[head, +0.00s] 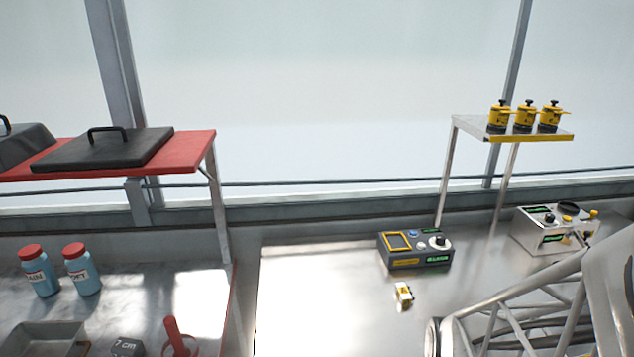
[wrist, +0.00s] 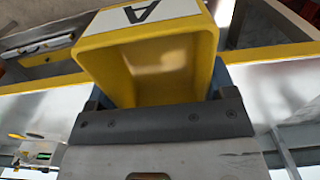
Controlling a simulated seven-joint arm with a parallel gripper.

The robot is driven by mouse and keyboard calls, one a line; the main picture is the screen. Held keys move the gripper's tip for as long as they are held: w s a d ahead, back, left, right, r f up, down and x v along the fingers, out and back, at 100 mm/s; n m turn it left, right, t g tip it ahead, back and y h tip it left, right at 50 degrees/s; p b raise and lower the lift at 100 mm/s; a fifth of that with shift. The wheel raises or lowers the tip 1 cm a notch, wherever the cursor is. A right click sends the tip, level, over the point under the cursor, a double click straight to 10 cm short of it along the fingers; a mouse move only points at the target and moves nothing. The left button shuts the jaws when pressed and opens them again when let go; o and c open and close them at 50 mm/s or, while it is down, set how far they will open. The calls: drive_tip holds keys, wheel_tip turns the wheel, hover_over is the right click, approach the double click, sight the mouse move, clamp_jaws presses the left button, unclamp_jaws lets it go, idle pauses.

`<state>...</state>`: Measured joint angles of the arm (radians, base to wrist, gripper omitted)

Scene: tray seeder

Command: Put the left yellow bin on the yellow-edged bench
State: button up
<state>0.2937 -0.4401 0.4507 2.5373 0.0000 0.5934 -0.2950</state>
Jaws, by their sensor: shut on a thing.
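A yellow bin (wrist: 150,70) with a white label marked "A" fills the upper middle of the wrist view, its open hollow facing the camera. My gripper (wrist: 160,98) is shut on it, with parts of the fingers showing at its two sides. A yellow edge (wrist: 42,84) runs across behind the bin in the wrist view; the bin hides its middle. I cannot tell whether the bin touches a surface. In the head view, a raised metal bench (head: 515,131) with a yellow front edge stands at the back right. Neither the bin nor my gripper can be made out in the head view.
Several yellow canisters (head: 525,117) stand on the raised bench. A dark control box (head: 415,250), a small yellow-white item (head: 404,295) and a silver box (head: 548,230) sit on the steel surface below. A red-edged table (head: 190,150) with black lids stands left.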

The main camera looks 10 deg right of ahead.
drive_tip(key=shift+w, duration=0.1)
hover_over(420, 356)
drive_tip(key=shift+d+f, duration=0.1)
drive_tip(key=shift+f, duration=0.65)
idle(0.3)
drive_tip(key=shift+f, duration=1.75)
drive_tip(key=shift+f, duration=0.1)
drive_tip(key=o, duration=1)
drive_tip(key=shift+c, duration=0.2)
